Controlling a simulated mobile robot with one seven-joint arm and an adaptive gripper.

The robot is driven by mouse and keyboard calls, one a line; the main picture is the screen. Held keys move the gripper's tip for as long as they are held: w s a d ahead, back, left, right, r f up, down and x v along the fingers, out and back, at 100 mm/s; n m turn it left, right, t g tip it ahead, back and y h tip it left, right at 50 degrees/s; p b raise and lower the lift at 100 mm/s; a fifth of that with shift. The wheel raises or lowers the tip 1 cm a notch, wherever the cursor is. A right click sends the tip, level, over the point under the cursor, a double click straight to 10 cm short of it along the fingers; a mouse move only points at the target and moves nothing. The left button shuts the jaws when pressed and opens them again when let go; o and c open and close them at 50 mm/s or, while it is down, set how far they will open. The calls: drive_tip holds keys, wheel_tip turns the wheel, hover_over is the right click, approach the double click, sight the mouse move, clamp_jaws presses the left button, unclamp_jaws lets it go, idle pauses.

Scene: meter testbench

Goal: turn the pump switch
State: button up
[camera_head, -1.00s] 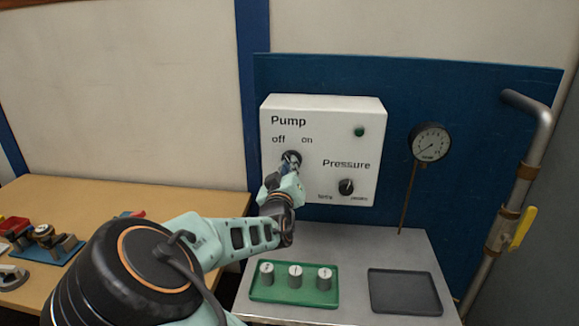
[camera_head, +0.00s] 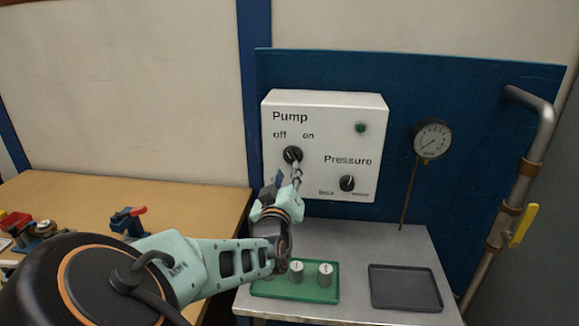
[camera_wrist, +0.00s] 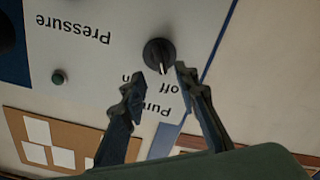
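The pump switch is a round black knob (camera_head: 292,154) under the "off" and "on" labels on the white panel (camera_head: 310,178). In the wrist view, upside down, the knob (camera_wrist: 159,52) shows a white mark on its edge facing the lettering, nearer "off" than "on". My gripper (camera_head: 293,178) is just below and in front of the knob in the head view. In the wrist view its two fingers (camera_wrist: 159,77) are apart with nothing between them, and the knob lies beyond their tips. The knob looks free of the fingers.
A smaller pressure knob (camera_head: 347,183) and a dark green lamp (camera_head: 361,127) are on the same panel. A gauge (camera_head: 432,138) and a pipe with a yellow valve handle (camera_head: 523,225) stand right. A green tray (camera_head: 328,293) with weights and an empty dark tray (camera_head: 404,289) lie below.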

drive_tip(key=shift+s, duration=2.45)
drive_tip(key=s+d+f+m+g+y+p, duration=0.15)
drive_tip(key=s+d+f+m+g, duration=0.35)
drive_tip(key=d+f+g, duration=0.5)
drive_tip(key=s+d+r+p, duration=0.1)
drive_tip(key=s+d+r, duration=0.2)
drive_tip(key=s+r, duration=0.2)
drive_tip(key=s+d+r+g+p, duration=0.1)
drive_tip(key=s+d+r, duration=0.3)
drive_tip(key=s, duration=0.6)
drive_tip(key=s+d+r+g+p, duration=0.1)
drive_tip(key=s+d+r, duration=0.2)
drive_tip(key=s+r, duration=0.3)
drive_tip(key=s+h, duration=0.1)
drive_tip(key=s, duration=0.1)
drive_tip(key=shift+s+d+m+p, duration=0.3)
drive_tip(key=shift+d+m+p, duration=0.1)
drive_tip(key=shift+a+r, duration=0.1)
drive_tip(key=shift+a, duration=0.05)
